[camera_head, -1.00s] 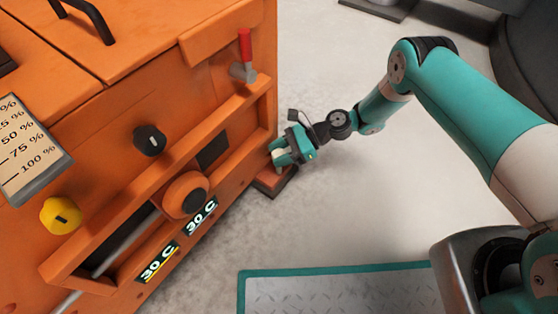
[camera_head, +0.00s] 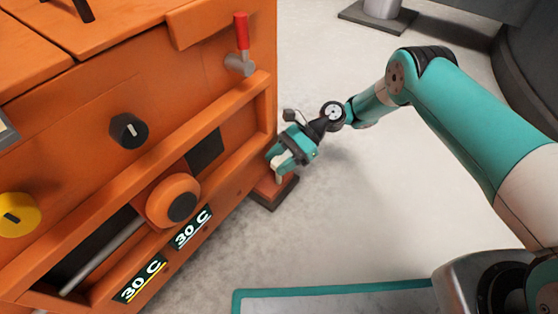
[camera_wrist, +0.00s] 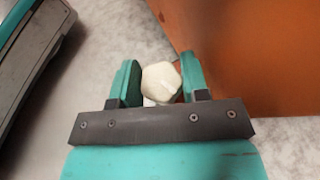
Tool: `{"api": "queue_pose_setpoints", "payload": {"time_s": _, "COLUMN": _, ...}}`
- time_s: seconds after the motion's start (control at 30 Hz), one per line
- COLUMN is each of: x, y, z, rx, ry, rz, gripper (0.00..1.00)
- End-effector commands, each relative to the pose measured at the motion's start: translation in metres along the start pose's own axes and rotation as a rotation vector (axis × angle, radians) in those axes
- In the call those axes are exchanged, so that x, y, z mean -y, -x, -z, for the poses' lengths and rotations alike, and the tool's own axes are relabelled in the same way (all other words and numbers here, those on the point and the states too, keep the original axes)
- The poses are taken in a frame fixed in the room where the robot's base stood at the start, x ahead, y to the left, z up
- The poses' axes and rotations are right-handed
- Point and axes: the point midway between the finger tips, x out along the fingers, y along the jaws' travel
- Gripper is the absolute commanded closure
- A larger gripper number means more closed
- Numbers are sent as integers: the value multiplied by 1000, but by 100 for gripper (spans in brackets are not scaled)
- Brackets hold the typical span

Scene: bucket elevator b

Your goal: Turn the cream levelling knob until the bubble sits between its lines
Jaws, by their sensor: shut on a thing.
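The cream levelling knob (camera_wrist: 161,82) sits between the two teal fingers of my gripper (camera_wrist: 158,84) in the wrist view. My gripper is shut on it, with a finger on each side. In the head view my gripper (camera_head: 279,166) is low at the right corner of the orange machine (camera_head: 110,85), just above its foot (camera_head: 272,190). There the knob is mostly hidden by the fingers. I cannot make out the bubble or its lines in either view.
The machine front carries a black knob (camera_head: 128,131), a yellow knob (camera_head: 17,215), a red-handled lever (camera_head: 241,32), an orange round knob (camera_head: 173,202) and two "30 C" displays (camera_head: 192,230). Grey floor (camera_head: 350,220) right of the machine is clear. A teal-edged plate (camera_head: 330,301) lies in front.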

Motion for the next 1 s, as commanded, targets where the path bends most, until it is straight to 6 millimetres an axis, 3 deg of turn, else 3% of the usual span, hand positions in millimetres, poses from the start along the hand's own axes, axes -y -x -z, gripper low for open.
{"api": "queue_pose_setpoints", "payload": {"time_s": 0.07, "x": 0, "y": -1, "z": 0, "rx": 0, "ry": -2, "rz": 0, "gripper": 82}}
{"api": "queue_pose_setpoints", "payload": {"time_s": 0.1, "x": 0, "y": -1, "z": 0, "rx": 0, "ry": -2, "rz": 0, "gripper": 56}}
{"api": "queue_pose_setpoints", "payload": {"time_s": 0.2, "x": 0, "y": -1, "z": 0, "rx": 0, "ry": -2, "rz": 0, "gripper": 36}}
{"api": "queue_pose_setpoints", "payload": {"time_s": 0.67, "x": 0, "y": 0, "z": -2, "rx": 0, "ry": -6, "rz": 13, "gripper": 36}}
{"api": "queue_pose_setpoints", "payload": {"time_s": 1.0, "x": 0, "y": 4, "z": -8, "rx": -1, "ry": -93, "rz": 213, "gripper": 36}}
